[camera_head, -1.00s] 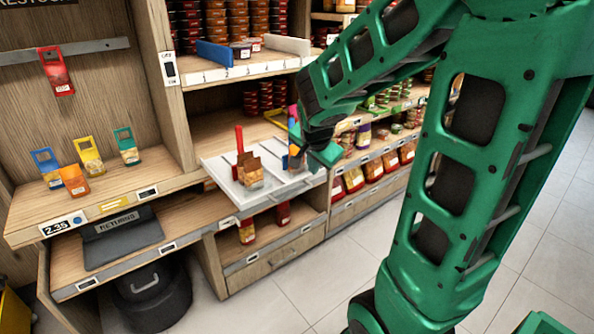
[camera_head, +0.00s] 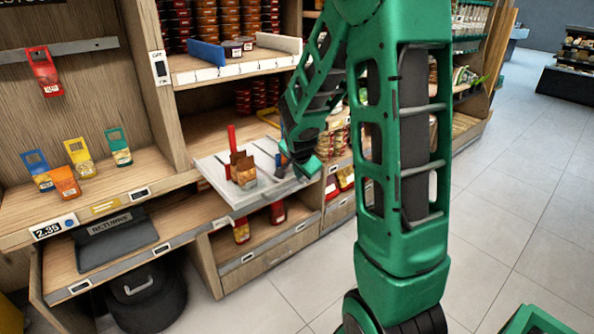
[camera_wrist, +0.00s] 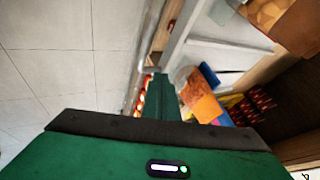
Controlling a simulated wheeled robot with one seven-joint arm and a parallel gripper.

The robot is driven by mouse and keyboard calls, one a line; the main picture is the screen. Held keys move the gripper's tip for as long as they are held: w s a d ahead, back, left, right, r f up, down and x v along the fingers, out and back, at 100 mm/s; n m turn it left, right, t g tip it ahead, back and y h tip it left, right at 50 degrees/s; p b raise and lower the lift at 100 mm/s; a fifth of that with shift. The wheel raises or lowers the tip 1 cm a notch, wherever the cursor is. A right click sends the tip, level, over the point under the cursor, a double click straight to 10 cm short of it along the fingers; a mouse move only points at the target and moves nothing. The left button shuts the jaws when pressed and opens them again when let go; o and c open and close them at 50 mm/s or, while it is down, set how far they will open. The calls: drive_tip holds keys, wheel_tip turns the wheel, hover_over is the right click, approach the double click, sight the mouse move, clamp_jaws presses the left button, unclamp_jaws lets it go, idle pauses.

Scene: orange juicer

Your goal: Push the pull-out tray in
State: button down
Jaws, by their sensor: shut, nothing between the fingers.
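The pull-out tray (camera_head: 212,172) is a pale grey board with dividers, sticking out of the wooden shelf unit at middle height. A brown packet (camera_head: 244,170) and a red upright piece (camera_head: 231,138) stand on it. My gripper (camera_head: 284,172) is shut and empty at the tray's right front end. It partly hides that end. In the wrist view, the shut fingers (camera_wrist: 163,85) are beside the tray's pale edge and bars (camera_wrist: 180,38). I cannot tell whether they touch it.
Shelves with stacked cans (camera_head: 196,22) rise above the tray. Packets (camera_head: 277,212) stand on the shelf below it. A returns mat (camera_head: 115,240) lies at the left, above a black bin (camera_head: 150,295). The tiled floor (camera_head: 520,215) is clear at the right.

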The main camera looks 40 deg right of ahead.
sight(292, 172)
drive_tip(key=shift+w+a+r, duration=0.15)
drive_tip(key=shift+w, duration=1.55)
